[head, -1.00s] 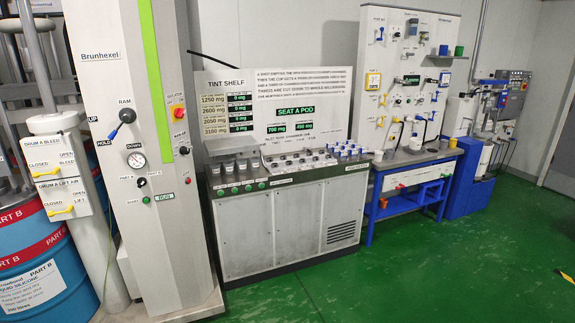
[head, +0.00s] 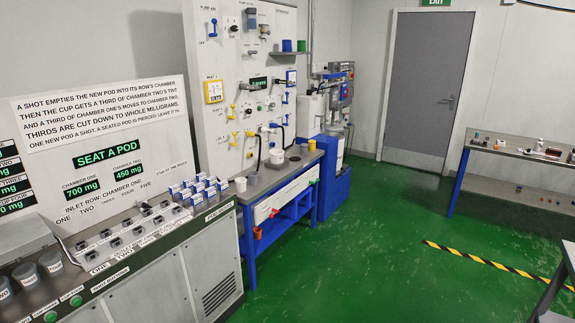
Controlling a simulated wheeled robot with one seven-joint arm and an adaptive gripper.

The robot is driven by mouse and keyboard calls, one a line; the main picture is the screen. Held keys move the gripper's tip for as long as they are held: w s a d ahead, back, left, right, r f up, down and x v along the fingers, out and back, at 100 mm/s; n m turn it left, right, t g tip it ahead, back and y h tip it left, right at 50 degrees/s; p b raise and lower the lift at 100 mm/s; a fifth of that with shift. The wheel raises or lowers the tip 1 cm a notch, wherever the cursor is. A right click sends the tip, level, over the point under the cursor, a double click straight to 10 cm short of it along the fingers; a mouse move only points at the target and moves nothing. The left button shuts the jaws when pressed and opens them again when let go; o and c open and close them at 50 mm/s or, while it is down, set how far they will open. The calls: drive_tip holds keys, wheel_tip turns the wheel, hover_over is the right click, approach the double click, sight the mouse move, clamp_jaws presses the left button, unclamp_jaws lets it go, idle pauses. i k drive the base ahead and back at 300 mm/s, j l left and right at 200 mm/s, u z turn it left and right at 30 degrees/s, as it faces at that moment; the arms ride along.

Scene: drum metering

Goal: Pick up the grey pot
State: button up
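I cannot tell for certain which thing is the grey pot. Several small grey cups stand at the lower left on the metering counter, one of them a grey cup (head: 52,262) with a white label. Another pale pot (head: 277,156) stands on the blue-framed bench (head: 293,176). A blue pot (head: 287,45) and a green pot (head: 301,46) sit on a small wall shelf. My gripper is not in view.
A table (head: 510,151) with small items, too small to make out, stands at the right. A grey door (head: 425,88) is at the back. Green floor (head: 370,240) lies open in the middle, with yellow-black tape (head: 490,262). Another table edge shows at the lower right.

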sight(304, 147)
drive_tip(key=i+z, duration=0.35)
drive_tip(key=i, duration=1.75)
drive_tip(key=i+u, duration=0.1)
drive_tip(key=i, duration=0.4)
drive_tip(key=i+l, duration=0.2)
drive_tip(key=i, duration=0.35)
drive_tip(key=i+l+u, duration=0.15)
drive_tip(key=i, duration=0.35)
drive_tip(key=i+l+u, duration=0.1)
drive_tip(key=i, duration=0.45)
drive_tip(key=i+l+u, duration=0.5)
drive_tip(key=i, duration=0.25)
drive_tip(key=l, duration=0.1)
